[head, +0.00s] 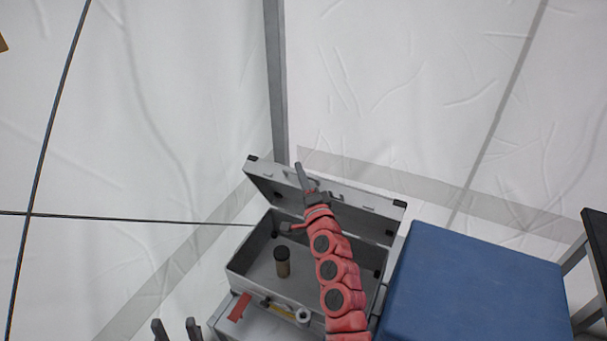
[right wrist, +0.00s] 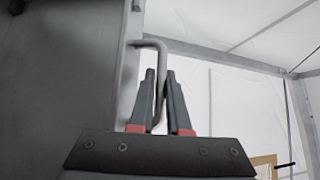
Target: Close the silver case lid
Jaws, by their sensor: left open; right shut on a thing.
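The silver case (head: 235,272) stands with its lid (head: 360,199) raised and leaning back toward the tent wall. My right gripper (head: 301,177) is at the lid's upper edge, its red arm crossing in front of the case and hiding part of the interior. In the right wrist view, its fingers (right wrist: 162,82) are shut on a thin bent metal piece (right wrist: 150,45) beside a grey panel, apparently the lid. My left gripper (head: 176,328) is open and empty at the bottom edge, left of the case; only its fingertips show.
A dark-capped brown bottle (head: 282,264) stands inside the case. A blue box-like surface (head: 478,285) lies close on the right. White tent walls rise behind.

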